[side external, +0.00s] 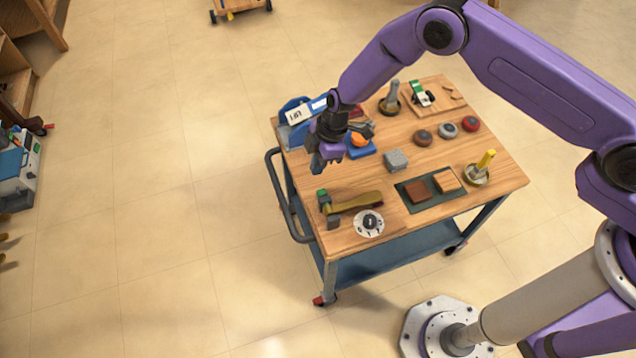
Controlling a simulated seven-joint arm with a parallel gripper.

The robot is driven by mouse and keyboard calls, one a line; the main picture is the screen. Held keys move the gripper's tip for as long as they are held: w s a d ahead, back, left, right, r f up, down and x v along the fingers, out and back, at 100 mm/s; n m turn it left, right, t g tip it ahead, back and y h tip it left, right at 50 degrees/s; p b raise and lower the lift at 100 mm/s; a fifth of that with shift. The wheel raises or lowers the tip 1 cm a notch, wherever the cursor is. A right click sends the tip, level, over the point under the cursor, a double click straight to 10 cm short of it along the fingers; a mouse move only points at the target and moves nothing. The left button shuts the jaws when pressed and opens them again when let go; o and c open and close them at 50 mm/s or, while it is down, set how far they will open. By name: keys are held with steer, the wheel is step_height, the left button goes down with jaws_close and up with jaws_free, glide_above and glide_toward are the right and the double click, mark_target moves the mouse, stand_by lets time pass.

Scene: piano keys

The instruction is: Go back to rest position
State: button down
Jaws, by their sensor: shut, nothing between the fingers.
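My gripper (318,168) hangs from my purple arm over the left edge of the wooden cart top (319,256), pointing down. It is shut and holds nothing. It appears to be above the surface, though its exact height is hard to judge. Just right of it is a blue block with an orange round top (360,141), partly hidden by my gripper. I cannot make out any piano keys in this view.
On the cart are a blue holder (292,128), grey block (396,160), olive lever (355,203), white dial (369,223), dark green mat (406,201), several round knobs and upright handles. A dark rail (279,199) runs along the left side.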

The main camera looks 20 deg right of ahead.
steer(key=shift+r, duration=0.15)
stand_by(0.4)
steer(key=s+d+r+m, duration=0.1)
steer(key=s+d+r, duration=0.1)
steer(key=s+r, duration=0.35)
steer(key=s+d+r, duration=0.2)
steer(key=r, duration=0.7)
steer(key=s+d+r+m, duration=0.1)
steer(key=s+d+r, duration=0.25)
steer(key=r, duration=0.35)
steer(key=s+d+r+m+h, duration=0.1)
steer(key=s+d+r, duration=0.4)
steer(key=s+d, duration=0.5)
steer(key=s+d+r+m+h, duration=0.1)
steer(key=s+d+r, duration=0.3)
steer(key=s+d, duration=0.7)
steer(key=shift+d+r+m, duration=0.4)
steer(key=shift+d+m, duration=0.3)
steer(key=shift+d, duration=0.05)
stand_by(2.4)
